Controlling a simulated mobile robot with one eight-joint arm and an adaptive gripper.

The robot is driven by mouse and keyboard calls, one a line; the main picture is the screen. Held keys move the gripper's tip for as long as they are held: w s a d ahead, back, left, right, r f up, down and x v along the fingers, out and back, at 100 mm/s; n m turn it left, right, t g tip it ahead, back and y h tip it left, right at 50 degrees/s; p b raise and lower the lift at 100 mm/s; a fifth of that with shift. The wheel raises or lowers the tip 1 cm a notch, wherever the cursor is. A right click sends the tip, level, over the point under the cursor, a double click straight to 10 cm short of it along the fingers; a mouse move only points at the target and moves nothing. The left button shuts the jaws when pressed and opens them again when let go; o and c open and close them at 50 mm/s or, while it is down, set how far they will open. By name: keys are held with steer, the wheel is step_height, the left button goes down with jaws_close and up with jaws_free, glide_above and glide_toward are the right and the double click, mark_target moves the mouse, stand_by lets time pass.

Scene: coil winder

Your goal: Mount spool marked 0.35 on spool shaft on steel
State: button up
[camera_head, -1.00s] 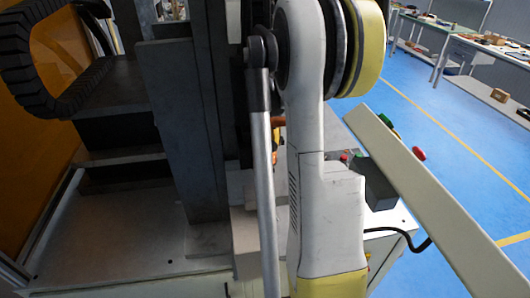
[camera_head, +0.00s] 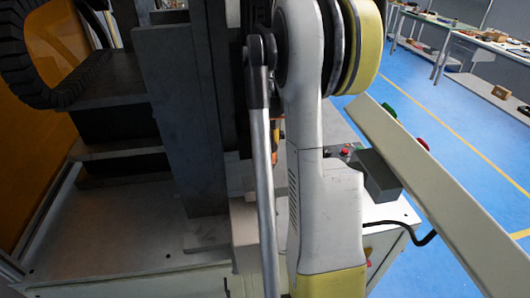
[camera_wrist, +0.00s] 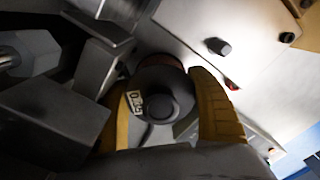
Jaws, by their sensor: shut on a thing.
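My gripper (camera_wrist: 168,100) shows in the wrist view with a yellow finger on each side of a dark round spool (camera_wrist: 160,88). It is shut on the spool. A pale label with dark digits is on the spool's face; I cannot read it with certainty. In the camera_head view my arm hides the gripper and spool, apart from a small orange patch beside the arm. Grey steel blocks (camera_wrist: 104,62) stand close to the left of the spool in the wrist view. I cannot make out the spool shaft with certainty.
A steel column (camera_head: 180,120) and a black cable chain (camera_head: 40,80) stand left of my arm. A grey box (camera_head: 380,178) and a slanted cream panel (camera_head: 430,185) are at right. A white surface with a dark peg (camera_wrist: 218,46) lies right of the spool.

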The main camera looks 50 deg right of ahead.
steer(key=shift+f+b, duration=0.4)
steer(key=shift+f, duration=0.25)
steer(key=shift+f, duration=0.15)
steer(key=o, duration=1.5)
step_height(320, 180, up, 12)
steer(key=shift+r, duration=0.1)
